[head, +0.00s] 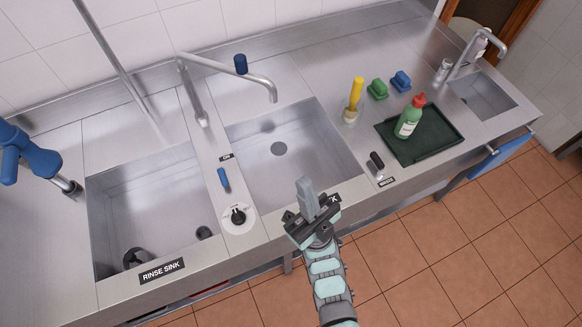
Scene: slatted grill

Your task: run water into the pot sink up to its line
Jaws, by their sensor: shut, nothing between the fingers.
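The middle sink (320,165) is an empty-looking steel basin; its front label is mostly hidden behind my gripper, with only a final K showing. I cannot make out a fill line. A steel faucet (235,75) reaches over the basin from the back left, with no water seen running. A blue lever (223,179) lies on the left divider below a small ON label (226,157). A white dial with a black knob (238,216) is nearer the front. My gripper (307,192) is shut and empty over the front rim.
The rinse sink (150,205) is at left, with a blue-handled sprayer (35,160) beside it. At right are a black-handled lever (377,161), a yellow-handled brush (355,95), green (377,89) and blue (400,81) blocks, and a green bottle (409,118) on a dark tray (440,145).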

